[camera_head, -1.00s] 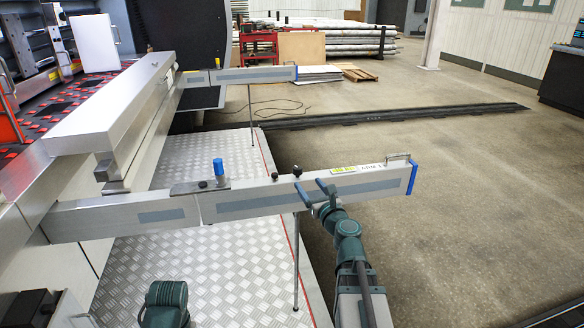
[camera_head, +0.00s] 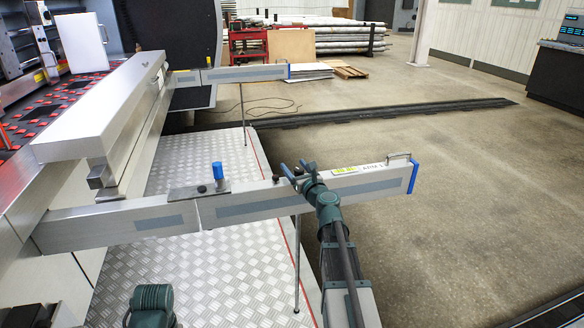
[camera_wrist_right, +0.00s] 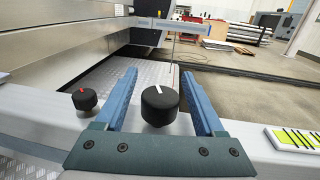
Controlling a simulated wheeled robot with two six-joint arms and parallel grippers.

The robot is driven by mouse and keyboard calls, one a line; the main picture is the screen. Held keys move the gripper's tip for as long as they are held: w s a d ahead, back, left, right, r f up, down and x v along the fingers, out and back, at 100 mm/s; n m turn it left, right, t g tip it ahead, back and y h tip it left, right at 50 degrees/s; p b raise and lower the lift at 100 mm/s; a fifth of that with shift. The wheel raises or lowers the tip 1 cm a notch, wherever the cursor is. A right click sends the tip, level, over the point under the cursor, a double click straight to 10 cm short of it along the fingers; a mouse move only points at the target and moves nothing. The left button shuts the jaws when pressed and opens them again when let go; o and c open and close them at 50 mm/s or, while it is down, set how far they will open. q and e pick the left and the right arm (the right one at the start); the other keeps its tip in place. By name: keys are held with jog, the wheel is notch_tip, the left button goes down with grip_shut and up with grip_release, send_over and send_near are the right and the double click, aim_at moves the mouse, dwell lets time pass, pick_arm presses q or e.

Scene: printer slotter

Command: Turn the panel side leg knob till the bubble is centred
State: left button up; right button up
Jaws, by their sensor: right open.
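A black round knob with a white mark (camera_wrist_right: 160,105) stands on the near metal beam (camera_head: 255,203). In the right wrist view it sits between the two blue fingers of my right gripper (camera_wrist_right: 160,80), which is open with gaps on both sides. In the head view my right gripper (camera_head: 296,167) is over the beam, with its fingers around that knob's place. A smaller black knob with a red mark (camera_wrist_right: 85,100) is left of the fingers. A yellow-green patch with dark lines (camera_wrist_right: 295,138) lies to the right on the beam; I cannot make out a bubble. My left gripper is not in view.
A blue-capped post (camera_head: 217,170) stands on the beam to the left, and a metal handle (camera_head: 399,157) at its right end. A thin leg (camera_head: 296,265) stands beneath the beam. A second beam (camera_head: 246,73) is farther back.

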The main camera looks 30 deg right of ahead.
grip_shut()
jog(key=shift+d+m+g+h, duration=0.25)
jog(key=shift+m+h, duration=0.55)
jog(key=shift+h, duration=0.5)
grip_release()
jog(key=shift+s+a, duration=0.1)
jog(key=shift+s, duration=0.1)
